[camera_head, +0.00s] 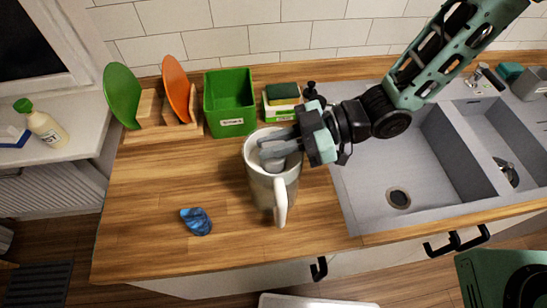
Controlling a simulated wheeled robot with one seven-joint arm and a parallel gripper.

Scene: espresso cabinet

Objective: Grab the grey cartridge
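A grey-white jug (258,185) with a handle stands upright on the wooden counter, its top open. Inside its opening sits a light grey piece, apparently the grey cartridge (273,164). My gripper (268,150) reaches in from the right, its grey fingers over the jug's opening and close to that piece. The fingers overlap the cartridge's top in this view. I cannot tell whether they touch it, or how far apart they are. The lower part of the cartridge is hidden by the jug wall.
A small blue object (196,221) lies on the counter left of the jug. Behind stand a green box (229,103), a rack with green and orange boards (175,90), and a sponge holder (281,101). A grey sink (425,160) is at right. The counter's front left is mostly clear.

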